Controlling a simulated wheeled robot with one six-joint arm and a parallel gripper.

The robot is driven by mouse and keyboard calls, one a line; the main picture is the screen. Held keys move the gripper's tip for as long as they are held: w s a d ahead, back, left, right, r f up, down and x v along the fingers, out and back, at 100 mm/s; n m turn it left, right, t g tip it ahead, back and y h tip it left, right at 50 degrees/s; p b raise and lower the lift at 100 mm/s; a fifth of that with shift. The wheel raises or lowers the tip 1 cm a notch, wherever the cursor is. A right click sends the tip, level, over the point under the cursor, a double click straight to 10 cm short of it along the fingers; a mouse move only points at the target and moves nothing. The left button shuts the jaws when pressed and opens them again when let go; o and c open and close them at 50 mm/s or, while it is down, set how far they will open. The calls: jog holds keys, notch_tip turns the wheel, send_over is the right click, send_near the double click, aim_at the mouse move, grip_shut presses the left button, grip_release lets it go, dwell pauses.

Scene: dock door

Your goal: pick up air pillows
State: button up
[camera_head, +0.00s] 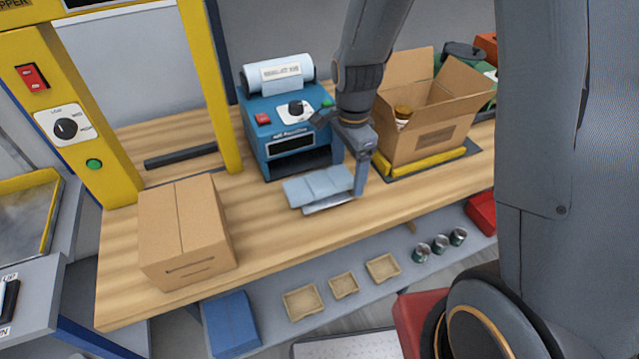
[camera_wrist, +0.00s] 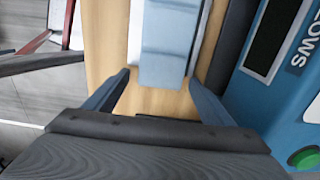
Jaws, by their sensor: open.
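The air pillows (camera_head: 318,187) are a pale blue, flat strip of joined cushions. They lie in front of the outlet of the blue air pillow machine (camera_head: 285,130) on the wooden bench. My gripper (camera_head: 350,174) is open at the right end of the strip, pointing down. In the wrist view, the air pillows (camera_wrist: 168,45) show between and just beyond my two fingers, with bare wood on the near side. A gap shows beside each finger, and I cannot tell whether either touches the strip. My arm hides part of the machine's right side.
An open cardboard box (camera_head: 430,125) with a jar (camera_head: 402,117) inside stands on a yellow-edged platform (camera_head: 430,163) at right. A closed carton (camera_head: 185,230) stands at front left by the yellow frame (camera_head: 213,80). A lower shelf holds small trays (camera_head: 343,286) and cans (camera_head: 439,244).

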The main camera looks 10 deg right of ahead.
jog(key=c, duration=1.1)
jog(key=shift+c, duration=0.2)
jog(key=shift+r, duration=0.2)
